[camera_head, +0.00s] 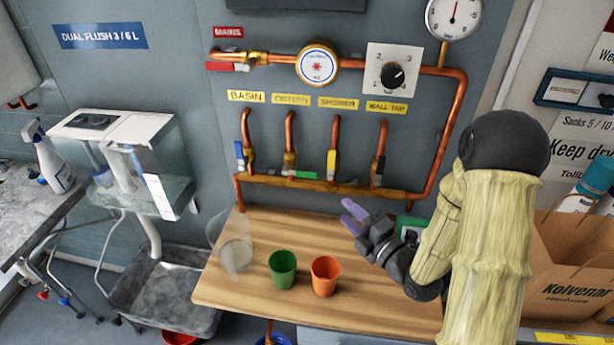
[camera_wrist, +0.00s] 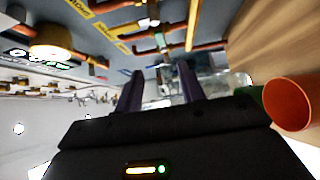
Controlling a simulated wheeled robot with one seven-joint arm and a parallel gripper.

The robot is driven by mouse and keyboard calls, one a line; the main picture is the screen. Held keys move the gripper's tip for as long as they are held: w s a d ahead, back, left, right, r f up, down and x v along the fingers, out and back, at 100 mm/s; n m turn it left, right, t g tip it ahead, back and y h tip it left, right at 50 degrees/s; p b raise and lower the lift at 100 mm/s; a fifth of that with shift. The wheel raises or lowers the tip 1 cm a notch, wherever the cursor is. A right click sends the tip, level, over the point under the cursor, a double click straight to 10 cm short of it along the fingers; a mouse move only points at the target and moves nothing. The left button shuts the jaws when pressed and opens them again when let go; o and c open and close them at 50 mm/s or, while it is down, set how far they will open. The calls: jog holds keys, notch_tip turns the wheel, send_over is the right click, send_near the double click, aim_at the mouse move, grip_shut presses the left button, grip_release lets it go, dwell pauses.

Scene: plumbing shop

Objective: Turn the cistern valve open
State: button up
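The cistern valve (camera_head: 289,160) is on the second copper pipe from the left, below the yellow CISTERN label (camera_head: 291,99). Its green lever (camera_head: 303,174) seems to lie sideways, across the pipe, near the brass manifold. My gripper (camera_head: 352,216) is to the right of this valve and lower in the picture, over the wooden bench, with its purple fingers pointing left. In the wrist view the two fingers (camera_wrist: 160,90) are apart with nothing between them. The gripper is not touching the valve.
Neighbouring valves have a blue basin lever (camera_head: 240,155), a yellow shower lever (camera_head: 332,163) and a dark wall-tap lever (camera_head: 378,170). A clear jug (camera_head: 235,252), green cup (camera_head: 283,268) and orange cup (camera_head: 325,275) stand on the bench (camera_head: 385,300).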

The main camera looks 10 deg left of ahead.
aim_at(308, 176)
jog(key=shift+w, duration=0.1)
jog(key=p+x, duration=0.2)
jog(key=x, duration=1.5)
jog(key=shift+a, duration=0.2)
jog(key=shift+c, duration=0.5)
grip_shut()
